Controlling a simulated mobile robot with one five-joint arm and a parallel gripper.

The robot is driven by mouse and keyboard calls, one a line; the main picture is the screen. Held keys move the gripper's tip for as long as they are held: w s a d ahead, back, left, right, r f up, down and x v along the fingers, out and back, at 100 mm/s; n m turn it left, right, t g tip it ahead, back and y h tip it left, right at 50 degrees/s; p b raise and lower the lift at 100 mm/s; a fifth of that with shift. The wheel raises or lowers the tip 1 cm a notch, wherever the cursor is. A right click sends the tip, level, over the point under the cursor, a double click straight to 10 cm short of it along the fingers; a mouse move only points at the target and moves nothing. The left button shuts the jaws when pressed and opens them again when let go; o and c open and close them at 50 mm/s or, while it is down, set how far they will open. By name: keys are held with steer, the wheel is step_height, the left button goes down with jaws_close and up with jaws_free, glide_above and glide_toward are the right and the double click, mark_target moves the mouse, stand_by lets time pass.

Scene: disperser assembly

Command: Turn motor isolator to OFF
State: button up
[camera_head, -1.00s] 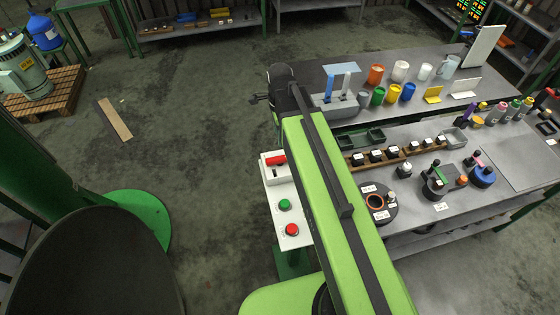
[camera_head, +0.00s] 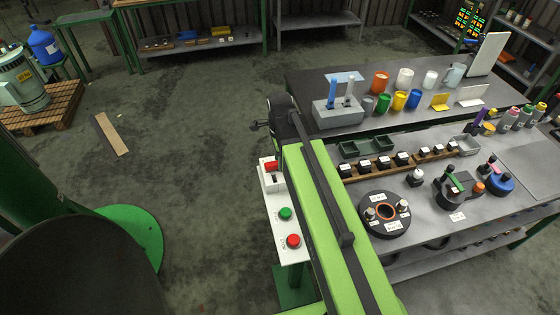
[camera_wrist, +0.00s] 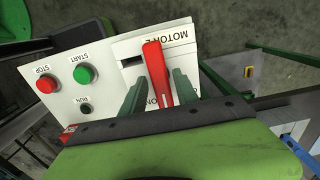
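The motor isolator is a white box (camera_head: 267,181) with a red handle on a white panel, left of my arm in the head view. In the wrist view its red handle (camera_wrist: 156,68) stands nearly upright in the picture, tilted slightly. It overlaps the upside-down label "MOTOR 2" (camera_wrist: 172,41). My gripper (camera_wrist: 158,84) has its two green fingers apart, one on each side of the handle. Gaps show beside the handle, so it does not look clamped. Lower lettering on the isolator is partly hidden by the fingers. Any contact is unclear.
A green START button (camera_wrist: 84,75), a red STOP button (camera_wrist: 45,84) and a dark RUN lamp (camera_wrist: 85,109) share the panel. A workbench (camera_head: 440,225) with parts stands right of my arm, and another bench with cups (camera_head: 380,82) lies behind it.

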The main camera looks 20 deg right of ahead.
jaws_close()
steer(key=n, duration=0.4)
steer(key=shift+n, duration=0.3)
steer(key=n, duration=0.4)
steer(key=shift+n, duration=0.3)
steer(key=n, duration=0.4)
steer(key=shift+n, duration=2.4)
